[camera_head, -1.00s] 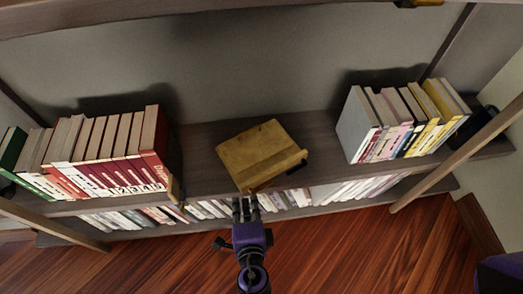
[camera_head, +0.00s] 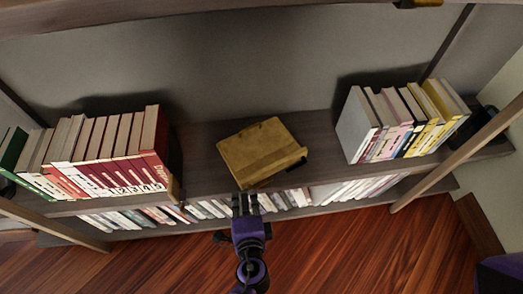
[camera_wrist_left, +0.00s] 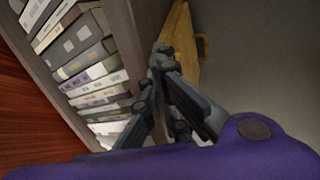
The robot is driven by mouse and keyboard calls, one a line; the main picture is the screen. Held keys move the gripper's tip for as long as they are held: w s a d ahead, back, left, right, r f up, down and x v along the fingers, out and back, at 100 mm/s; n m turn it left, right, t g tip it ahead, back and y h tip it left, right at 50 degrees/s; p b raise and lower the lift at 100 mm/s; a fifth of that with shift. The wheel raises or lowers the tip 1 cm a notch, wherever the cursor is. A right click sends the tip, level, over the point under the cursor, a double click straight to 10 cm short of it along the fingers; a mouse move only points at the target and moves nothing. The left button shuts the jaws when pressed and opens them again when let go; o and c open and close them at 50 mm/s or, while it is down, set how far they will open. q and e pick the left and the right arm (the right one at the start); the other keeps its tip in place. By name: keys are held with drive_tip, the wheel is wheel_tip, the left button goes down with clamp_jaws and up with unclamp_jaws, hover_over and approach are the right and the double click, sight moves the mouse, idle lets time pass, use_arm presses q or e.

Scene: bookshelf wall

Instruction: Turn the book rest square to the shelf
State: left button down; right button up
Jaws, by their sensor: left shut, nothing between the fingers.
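The book rest (camera_head: 260,151), a yellow-brown wooden board with a lip along its front, sits on the middle shelf between two rows of books. It is turned at an angle to the shelf, its right side farther back than its left. It also shows in the left wrist view (camera_wrist_left: 183,45), partly hidden by the fingers. My left gripper (camera_head: 245,195) is shut and empty at the shelf's front edge, just in front of the rest's near left corner. In the left wrist view its fingertips (camera_wrist_left: 162,50) are close to the rest; I cannot tell whether they touch. My right gripper is not seen.
Red and white books (camera_head: 110,155) stand left of the rest, and white and yellow books (camera_head: 395,120) stand to the right. The shelf (camera_head: 205,150) is bare on both sides of the rest. A lower shelf of books (camera_head: 350,190) runs below.

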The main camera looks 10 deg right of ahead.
sight(243, 186)
use_arm(q)
drive_tip(key=shift+w, duration=1.55)
drive_tip(key=shift+s, duration=0.75)
drive_tip(key=shift+s+b, duration=0.5)
drive_tip(key=shift+s, duration=0.85)
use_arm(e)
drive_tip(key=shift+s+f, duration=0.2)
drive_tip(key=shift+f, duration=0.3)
